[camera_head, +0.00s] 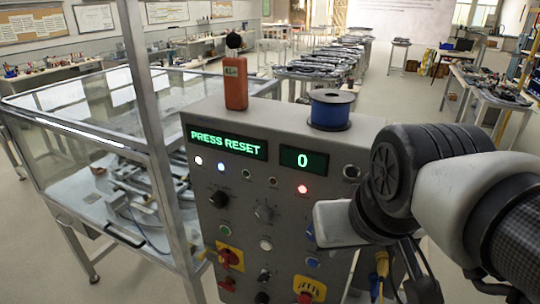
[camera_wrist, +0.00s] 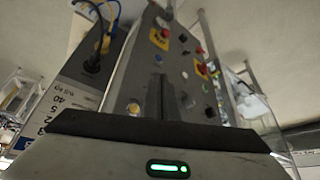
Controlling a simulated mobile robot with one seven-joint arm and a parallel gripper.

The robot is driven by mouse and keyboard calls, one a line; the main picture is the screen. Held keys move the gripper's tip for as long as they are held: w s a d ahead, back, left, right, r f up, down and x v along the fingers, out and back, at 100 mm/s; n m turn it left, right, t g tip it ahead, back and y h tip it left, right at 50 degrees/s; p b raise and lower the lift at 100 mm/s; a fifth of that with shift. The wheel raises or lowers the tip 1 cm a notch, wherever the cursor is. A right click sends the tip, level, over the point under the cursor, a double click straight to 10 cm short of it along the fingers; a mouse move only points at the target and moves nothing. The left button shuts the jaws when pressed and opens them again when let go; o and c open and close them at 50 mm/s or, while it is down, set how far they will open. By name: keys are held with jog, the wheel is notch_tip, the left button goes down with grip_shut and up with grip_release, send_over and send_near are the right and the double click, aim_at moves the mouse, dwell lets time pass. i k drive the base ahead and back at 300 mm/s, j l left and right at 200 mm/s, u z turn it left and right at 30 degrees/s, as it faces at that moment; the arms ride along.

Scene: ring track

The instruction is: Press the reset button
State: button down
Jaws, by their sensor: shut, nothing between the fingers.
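The grey control panel (camera_head: 240,190) stands in front of me. Its green display (camera_head: 226,141) reads "PRESS RESET" and a smaller display (camera_head: 303,160) reads "0". Below are several buttons: a green one (camera_head: 225,230), a white one (camera_head: 266,245) and a blue one (camera_head: 312,262). I cannot read their labels, so I cannot tell which is reset. My gripper (camera_wrist: 158,88) shows in the wrist view, shut and empty, its dark fingers pointing at the panel face (camera_wrist: 145,75). I cannot tell whether they touch it. In the head view my arm hides the panel's right side.
A blue spool (camera_head: 330,110) and an orange box (camera_head: 235,83) stand on the panel top. Red knobs on yellow plates (camera_head: 230,258) sit low on the panel. A glass-sided metal-framed enclosure (camera_head: 110,170) stands close left. Benches line the room behind; floor at right is partly clear.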

aim_at(312, 262)
jog(key=k+l+z, duration=0.15)
jog(key=k+z, duration=0.25)
jog(key=k+l+z, duration=0.3)
jog(key=k+z, duration=0.15)
